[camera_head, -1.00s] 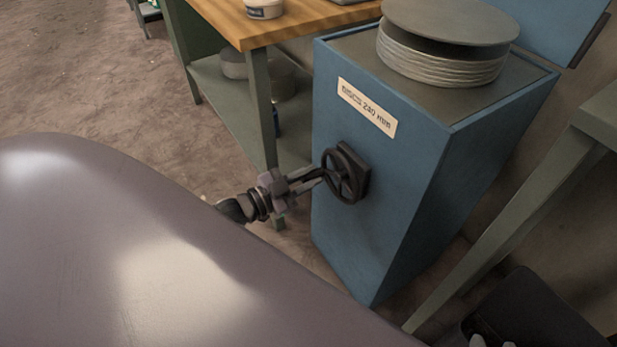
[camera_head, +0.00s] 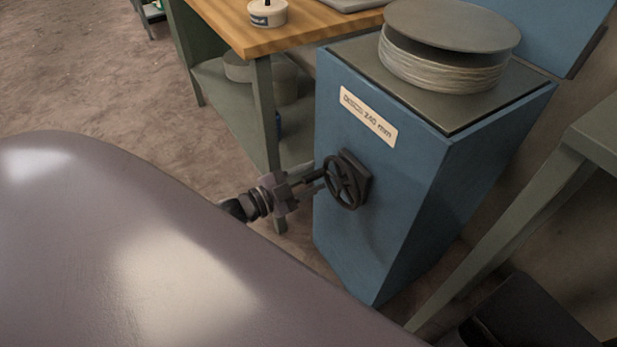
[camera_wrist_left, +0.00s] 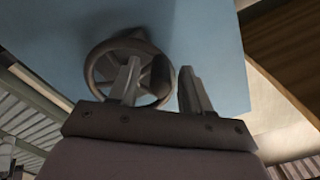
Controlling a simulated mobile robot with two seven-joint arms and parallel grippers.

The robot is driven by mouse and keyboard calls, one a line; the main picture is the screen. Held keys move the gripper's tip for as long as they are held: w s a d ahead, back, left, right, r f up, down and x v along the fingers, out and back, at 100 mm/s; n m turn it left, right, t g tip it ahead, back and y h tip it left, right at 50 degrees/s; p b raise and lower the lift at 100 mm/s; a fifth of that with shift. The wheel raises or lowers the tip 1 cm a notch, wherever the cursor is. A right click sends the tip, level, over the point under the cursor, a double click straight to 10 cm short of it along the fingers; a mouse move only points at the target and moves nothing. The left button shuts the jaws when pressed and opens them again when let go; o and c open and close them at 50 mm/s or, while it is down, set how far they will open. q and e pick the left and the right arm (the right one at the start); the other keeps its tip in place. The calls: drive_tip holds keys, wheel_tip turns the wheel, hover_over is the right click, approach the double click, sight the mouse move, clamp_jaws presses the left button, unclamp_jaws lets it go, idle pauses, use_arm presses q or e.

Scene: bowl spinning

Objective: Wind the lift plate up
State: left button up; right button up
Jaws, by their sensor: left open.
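A blue cabinet (camera_head: 375,210) labelled for 240 mm discs stands right of centre in the head view. A stack of grey discs (camera_head: 440,72) sits on its top, with a wider-looking round disc (camera_head: 452,24) uppermost. I cannot tell which part is the lift plate. A dark spoked handwheel (camera_head: 347,181) is on the cabinet's front; it also shows in the wrist view (camera_wrist_left: 98,68). My left gripper (camera_head: 322,176) is open at the wheel's left side. In the wrist view its fingers (camera_wrist_left: 159,68) straddle a dark, knob-like part at the wheel's right rim; contact is unclear.
A wooden-topped bench (camera_head: 300,28) with a small white pot (camera_head: 267,14) stands behind, left of the cabinet. A grey-green table (camera_head: 590,135) is at the right. A dark bin-like box (camera_head: 530,310) is at lower right. Bare floor (camera_head: 100,80) lies at the left.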

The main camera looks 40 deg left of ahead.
use_arm(q)
drive_tip(key=shift+s+a, duration=0.1)
drive_tip(key=shift+s, duration=0.15)
drive_tip(key=p+v, duration=0.1)
drive_tip(key=v, duration=0.4)
drive_tip(key=shift+s+a, duration=0.1)
drive_tip(key=shift+s, duration=0.1)
drive_tip(key=shift+s+a+p, duration=0.25)
drive_tip(key=shift+s+p, duration=0.05)
drive_tip(key=shift+s, duration=0.25)
use_arm(e)
drive_tip(key=shift+s+d+f, duration=0.25)
drive_tip(key=shift+d, duration=0.35)
